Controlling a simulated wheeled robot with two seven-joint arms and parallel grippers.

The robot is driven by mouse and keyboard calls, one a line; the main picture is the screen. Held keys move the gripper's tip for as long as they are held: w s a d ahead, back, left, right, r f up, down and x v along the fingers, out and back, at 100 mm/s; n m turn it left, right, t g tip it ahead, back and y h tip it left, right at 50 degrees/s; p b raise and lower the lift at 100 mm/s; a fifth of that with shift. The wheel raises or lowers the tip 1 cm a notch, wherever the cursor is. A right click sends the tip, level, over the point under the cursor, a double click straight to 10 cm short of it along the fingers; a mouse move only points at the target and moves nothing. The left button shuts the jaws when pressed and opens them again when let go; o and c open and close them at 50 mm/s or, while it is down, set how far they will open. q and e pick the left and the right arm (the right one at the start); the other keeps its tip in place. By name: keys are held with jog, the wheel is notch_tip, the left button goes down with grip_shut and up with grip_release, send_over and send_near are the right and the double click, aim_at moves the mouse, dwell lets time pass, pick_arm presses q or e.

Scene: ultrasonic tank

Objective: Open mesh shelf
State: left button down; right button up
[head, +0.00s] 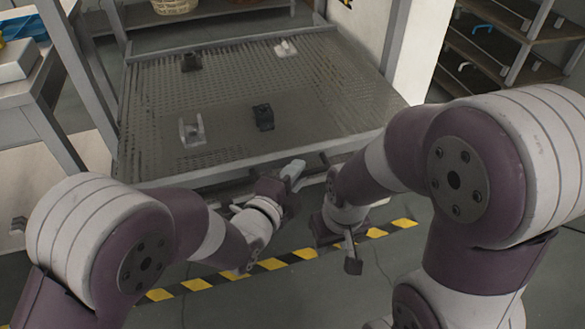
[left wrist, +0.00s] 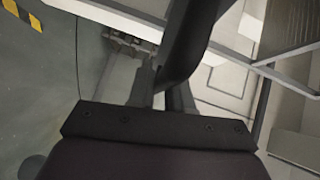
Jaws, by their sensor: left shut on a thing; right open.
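The mesh shelf (head: 240,105) is a wide perforated metal tray in the middle of the head view, extending forward from its rack frame. Its front edge (head: 245,165) faces me. My left gripper (head: 288,180) is at this front edge, right of its middle, and is shut on what looks like the shelf's handle; the arm partly hides the contact. In the left wrist view a dark bar (left wrist: 192,40) passes at the fingers. My right gripper (head: 340,242) is open and empty, lower and to the right, in front of the shelf and apart from it.
Several small parts rest on the mesh, including a black block (head: 263,117) and a light grey bracket (head: 192,131). A bench (head: 20,85) stands left, a white panel (head: 421,45) right. Yellow-black floor tape (head: 272,264) runs below the front edge; the floor there is clear.

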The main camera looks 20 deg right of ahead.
pick_arm(q)
jog(key=shift+s, duration=0.25)
jog(key=c, duration=1.1)
grip_release()
jog(key=shift+c, duration=0.2)
jog(key=p+v, duration=0.3)
jog(key=v, duration=0.9)
jog(key=shift+s+a, duration=0.2)
jog(key=shift+s, duration=0.1)
